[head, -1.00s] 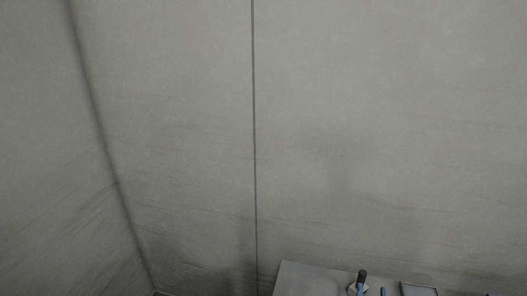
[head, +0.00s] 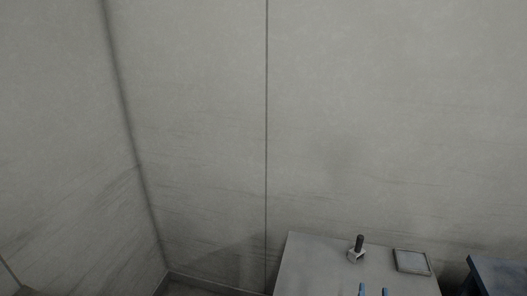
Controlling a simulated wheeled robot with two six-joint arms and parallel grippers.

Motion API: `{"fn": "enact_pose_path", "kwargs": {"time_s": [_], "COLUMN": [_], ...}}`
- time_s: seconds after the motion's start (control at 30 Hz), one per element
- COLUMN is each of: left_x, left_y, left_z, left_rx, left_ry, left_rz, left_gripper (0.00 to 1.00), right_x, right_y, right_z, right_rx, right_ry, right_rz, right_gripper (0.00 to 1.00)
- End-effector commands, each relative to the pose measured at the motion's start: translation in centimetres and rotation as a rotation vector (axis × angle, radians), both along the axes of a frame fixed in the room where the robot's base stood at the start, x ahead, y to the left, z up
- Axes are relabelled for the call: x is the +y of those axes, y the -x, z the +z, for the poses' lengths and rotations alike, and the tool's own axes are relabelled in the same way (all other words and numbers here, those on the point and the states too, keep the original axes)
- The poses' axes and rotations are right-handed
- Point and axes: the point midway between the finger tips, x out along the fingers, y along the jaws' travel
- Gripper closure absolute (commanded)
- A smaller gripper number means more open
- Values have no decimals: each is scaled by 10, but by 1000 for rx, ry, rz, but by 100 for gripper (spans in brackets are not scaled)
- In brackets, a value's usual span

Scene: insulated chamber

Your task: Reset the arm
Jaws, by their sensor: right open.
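The rest of the right arm is hidden below the frame. My left gripper is not in view.
On the table stand a small pale block with a dark upright handle (head: 359,243) and a shallow square framed tray (head: 411,261). A dark blue table or bench (head: 500,276) is at the lower right. Grey walls (head: 190,130) fill most of the view.

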Motion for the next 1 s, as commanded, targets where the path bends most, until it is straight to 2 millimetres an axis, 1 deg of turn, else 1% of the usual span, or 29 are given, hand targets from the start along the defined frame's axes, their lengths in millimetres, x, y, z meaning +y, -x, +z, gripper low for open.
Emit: {"fn": "enact_pose_path", "kwargs": {"time_s": [0.27,0.37,0.57,0.67,0.7,0.77,0.8,0.83,0.9,1.0], "left_x": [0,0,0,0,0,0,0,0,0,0], "left_y": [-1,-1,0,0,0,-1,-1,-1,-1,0], "left_z": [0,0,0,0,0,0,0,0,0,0], "left_rx": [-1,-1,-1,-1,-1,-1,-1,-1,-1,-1], "left_ry": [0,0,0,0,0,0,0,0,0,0], "left_rz": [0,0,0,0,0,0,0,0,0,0], "left_gripper": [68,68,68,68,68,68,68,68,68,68], "right_x": [-28,-40,-65,-74,-76,-76,-73,-70,-62,-48], "right_y": [21,33,63,85,96,116,128,137,154,176], "right_z": [6,6,-1,-11,-16,-25,-32,-36,-44,-51], "right_rx": [-69,-103,-183,-233,-255,-284,-300,-309,-322,-329], "right_ry": [-313,-469,-868,-1142,-1270,-1479,-1608,-1693,-1854,-2021], "right_rz": [-110,-165,-315,-428,-487,-595,-670,-723,-841,-992], "right_gripper": [56,56,56,56,56,56,56,56,56,56]}}
